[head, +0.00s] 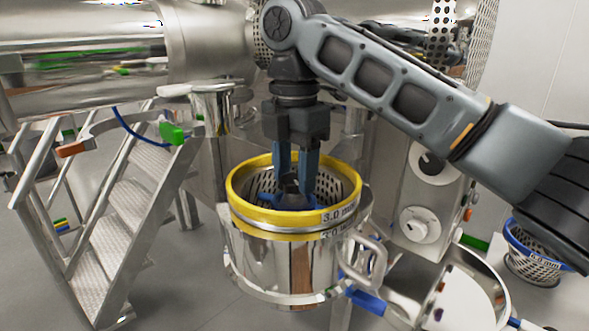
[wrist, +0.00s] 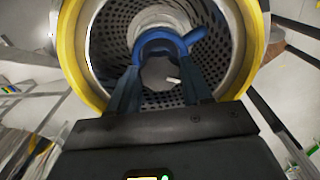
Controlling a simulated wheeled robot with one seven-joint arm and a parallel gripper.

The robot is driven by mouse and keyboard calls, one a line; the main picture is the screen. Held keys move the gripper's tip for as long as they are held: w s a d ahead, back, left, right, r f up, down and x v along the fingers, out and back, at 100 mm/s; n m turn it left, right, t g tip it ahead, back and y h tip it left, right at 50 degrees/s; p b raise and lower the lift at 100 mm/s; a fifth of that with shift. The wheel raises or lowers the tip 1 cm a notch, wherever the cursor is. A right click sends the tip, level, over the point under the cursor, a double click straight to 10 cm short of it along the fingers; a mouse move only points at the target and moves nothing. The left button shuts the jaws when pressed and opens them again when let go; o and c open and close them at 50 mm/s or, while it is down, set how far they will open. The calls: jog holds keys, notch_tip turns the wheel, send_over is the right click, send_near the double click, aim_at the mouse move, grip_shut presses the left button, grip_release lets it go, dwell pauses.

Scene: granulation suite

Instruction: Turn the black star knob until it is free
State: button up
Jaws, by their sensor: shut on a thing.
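My gripper (head: 292,185) points down into a perforated steel basket with a yellow rim (head: 236,205). Its two blue fingers are shut on a dark piece, seemingly the black star knob (head: 289,191), low between the fingertips. The fingers hide much of it, and its star outline cannot be made out. A blue ring-shaped part (head: 307,203) lies around and below the fingertips; it also shows in the wrist view (wrist: 165,42). In the wrist view my gripper (wrist: 162,75) reaches inside the basket, with a grey round face between the fingers.
The basket sits in a steel vessel (head: 280,262) with a side handle. A grey panel with round dials (head: 418,224) stands at right. A blue-rimmed basket (head: 534,262) is on the floor. Steel steps (head: 115,215) stand at left. The yellow rim closely surrounds my gripper.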

aim_at(294, 179)
dwell(0.5)
jog(key=o, duration=1.1)
jog(key=shift+c, duration=0.2)
jog(key=shift+r, duration=0.1)
notch_tip(294, 179, up, 8)
jog(key=shift+f, duration=0.2)
jog(key=shift+s, duration=0.1)
